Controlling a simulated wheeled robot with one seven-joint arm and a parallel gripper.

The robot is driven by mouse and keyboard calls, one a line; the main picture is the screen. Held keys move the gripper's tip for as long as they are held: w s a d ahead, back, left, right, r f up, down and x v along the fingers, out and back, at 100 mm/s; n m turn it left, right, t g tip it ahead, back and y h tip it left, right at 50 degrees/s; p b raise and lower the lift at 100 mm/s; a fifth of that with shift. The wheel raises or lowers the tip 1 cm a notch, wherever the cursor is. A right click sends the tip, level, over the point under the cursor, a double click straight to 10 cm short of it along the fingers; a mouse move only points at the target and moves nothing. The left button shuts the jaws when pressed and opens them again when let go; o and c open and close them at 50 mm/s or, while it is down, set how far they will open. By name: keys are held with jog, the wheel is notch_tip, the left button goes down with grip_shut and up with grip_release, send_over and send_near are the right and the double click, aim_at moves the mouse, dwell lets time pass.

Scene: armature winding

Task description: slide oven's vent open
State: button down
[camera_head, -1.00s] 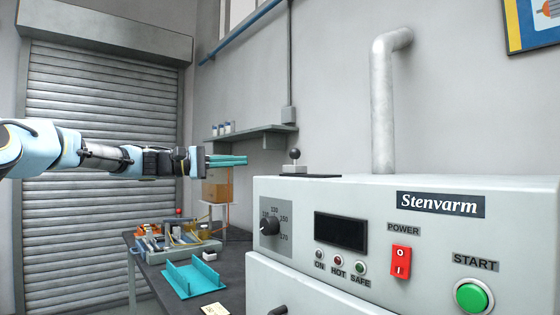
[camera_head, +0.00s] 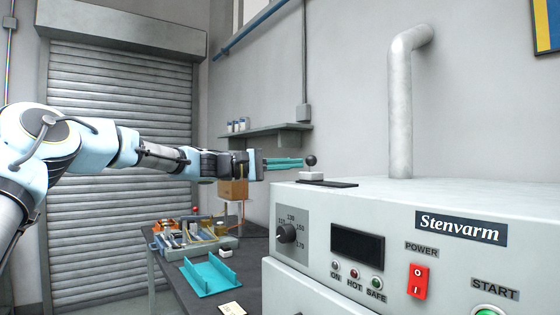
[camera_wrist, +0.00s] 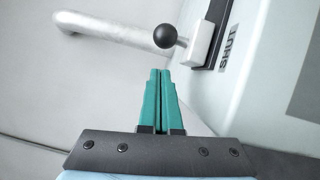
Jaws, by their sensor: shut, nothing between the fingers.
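The oven (camera_head: 400,215) is a pale grey box marked "Stenvarm" at the right of the head view. The vent slider on its top is a white block with a black ball knob (camera_head: 311,161) on a dark plate (camera_head: 328,183). In the wrist view the knob (camera_wrist: 165,36) is just beyond my fingertips, and the word "SHUT" (camera_wrist: 229,47) is printed beside the dark plate. My gripper (camera_head: 301,163) has teal fingers, pressed together and empty, pointing right at knob height. It also shows in the wrist view (camera_wrist: 159,75).
A grey pipe (camera_head: 400,110) rises behind the oven top. A wall shelf (camera_head: 262,131) is behind my gripper. The oven front has a dial (camera_head: 287,233) and buttons.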

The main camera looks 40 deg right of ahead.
jog(key=shift+s+a+r, duration=0.1)
jog(key=shift+s+r, duration=0.05)
jog(key=shift+s, duration=0.7)
jog(key=shift+s, duration=0.15)
jog(key=s+b, duration=0.8)
jog(key=shift+s+a+f, duration=0.25)
jog(key=shift+s+r, duration=0.2)
jog(key=shift+s, duration=0.25)
